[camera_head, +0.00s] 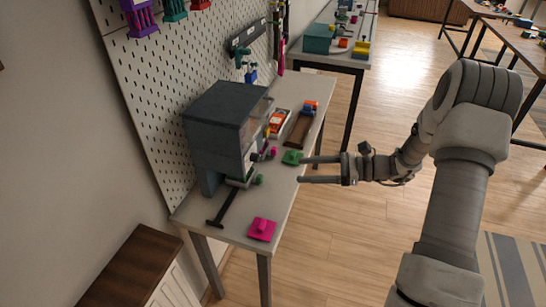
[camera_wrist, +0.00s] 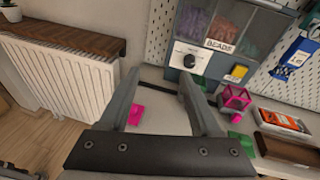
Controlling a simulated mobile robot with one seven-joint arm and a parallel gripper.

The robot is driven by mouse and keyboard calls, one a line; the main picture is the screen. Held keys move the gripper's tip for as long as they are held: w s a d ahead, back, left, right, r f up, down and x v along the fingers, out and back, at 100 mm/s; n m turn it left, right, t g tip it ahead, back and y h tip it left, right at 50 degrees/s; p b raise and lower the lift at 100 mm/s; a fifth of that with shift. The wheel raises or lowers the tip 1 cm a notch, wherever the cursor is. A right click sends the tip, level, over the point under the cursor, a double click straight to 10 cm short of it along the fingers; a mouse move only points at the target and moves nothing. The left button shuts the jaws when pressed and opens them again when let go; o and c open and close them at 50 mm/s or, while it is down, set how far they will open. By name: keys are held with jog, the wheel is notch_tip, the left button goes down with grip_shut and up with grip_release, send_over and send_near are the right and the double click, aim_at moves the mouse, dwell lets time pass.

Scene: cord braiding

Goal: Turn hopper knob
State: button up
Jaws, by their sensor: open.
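The hopper is a dark grey box (camera_head: 212,125) on the near end of the narrow table. In the wrist view its front (camera_wrist: 203,60) carries a BEADS label and clear windows with coloured contents. A dark round knob (camera_wrist: 189,60) on a pale plate sits low on that front, left of the label. I cannot make out the knob clearly in the head view. My gripper (camera_head: 301,170) is open and empty, level, at the right edge of the table, apart from the hopper. In the wrist view its fingers (camera_wrist: 160,74) are spread, with the knob beyond the right fingertip.
A pink square piece (camera_head: 262,229) and a black T-shaped bar (camera_head: 229,207) lie on the near tabletop. A green square piece (camera_head: 292,158) lies close by my fingertips. A brown tray (camera_head: 299,130) lies farther back. A pegboard (camera_head: 150,90) stands behind the table.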

jog(key=w+d+f+m+t+y, duration=0.1)
jog(key=w+d+f+m+t, duration=0.2)
jog(key=d+f+m+t, duration=0.15)
send_near(259, 159)
jog(key=shift+n+g, duration=0.25)
jog(key=shift+g, duration=0.2)
jog(key=x, duration=0.8)
jog(key=shift+w+a+r, duration=0.15)
jog(key=shift+w+a, duration=0.1)
jog(key=shift+w, duration=0.1)
jog(key=shift+c, duration=0.2)
grip_shut()
